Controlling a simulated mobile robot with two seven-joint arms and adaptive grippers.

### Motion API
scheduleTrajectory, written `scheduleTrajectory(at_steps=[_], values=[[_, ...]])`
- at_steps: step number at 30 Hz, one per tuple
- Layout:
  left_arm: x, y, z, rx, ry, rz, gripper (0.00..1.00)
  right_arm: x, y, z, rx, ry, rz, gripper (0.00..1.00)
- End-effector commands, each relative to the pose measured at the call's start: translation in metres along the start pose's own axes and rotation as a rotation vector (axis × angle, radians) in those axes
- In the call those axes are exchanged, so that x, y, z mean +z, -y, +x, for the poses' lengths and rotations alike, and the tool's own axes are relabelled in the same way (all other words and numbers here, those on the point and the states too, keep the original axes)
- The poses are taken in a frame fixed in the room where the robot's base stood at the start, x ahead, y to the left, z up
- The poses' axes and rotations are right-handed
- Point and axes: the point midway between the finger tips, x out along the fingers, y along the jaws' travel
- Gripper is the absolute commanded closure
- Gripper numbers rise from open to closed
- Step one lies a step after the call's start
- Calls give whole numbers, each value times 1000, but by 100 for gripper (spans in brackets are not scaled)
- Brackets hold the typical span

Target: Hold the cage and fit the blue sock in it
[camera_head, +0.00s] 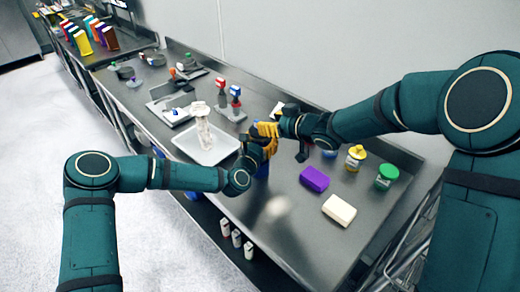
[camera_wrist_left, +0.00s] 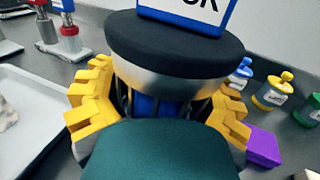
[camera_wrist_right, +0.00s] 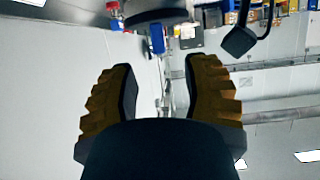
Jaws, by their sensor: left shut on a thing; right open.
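In the left wrist view my left gripper (camera_wrist_left: 165,95) is shut around a round thing that looks like the cage (camera_wrist_left: 170,68). It has a wide black top, a metal band and dark bars below. Blue material (camera_wrist_left: 150,105), probably the blue sock, shows between the bars; its full seating is hidden. A blue-and-white labelled piece (camera_wrist_left: 190,12) stands above the black top, cut off by the frame. My right gripper (camera_wrist_right: 157,75) is open with nothing between its fingers. In the head view the right gripper (camera_head: 268,131) is close to the left one, partly covering the held thing.
A white tray (camera_head: 190,147) with a pale clear object (camera_head: 203,124) stands left of the grippers. A purple block (camera_head: 314,179), cream block (camera_head: 339,210), yellow-topped bottle (camera_head: 355,157) and green jar (camera_head: 386,176) stand to the right. The bench front is mostly clear.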

Motion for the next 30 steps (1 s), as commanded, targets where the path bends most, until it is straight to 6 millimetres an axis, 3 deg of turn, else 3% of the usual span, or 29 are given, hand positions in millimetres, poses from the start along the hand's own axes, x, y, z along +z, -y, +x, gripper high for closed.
scheduleTrajectory(at_steps=[12,22,23,24,27,30], values=[[0,0,0,0,0,0,77,7,2,47,-1,0,-2,53],[0,0,0,0,0,0,77,7,1,53,1,0,-1,53],[0,0,0,0,0,0,77,7,1,53,1,0,-1,57],[0,0,0,0,0,0,77,7,1,53,1,0,-1,71],[0,0,0,0,0,0,77,7,1,53,1,0,-1,100],[0,0,0,0,0,0,77,7,1,53,1,1,-1,100]])
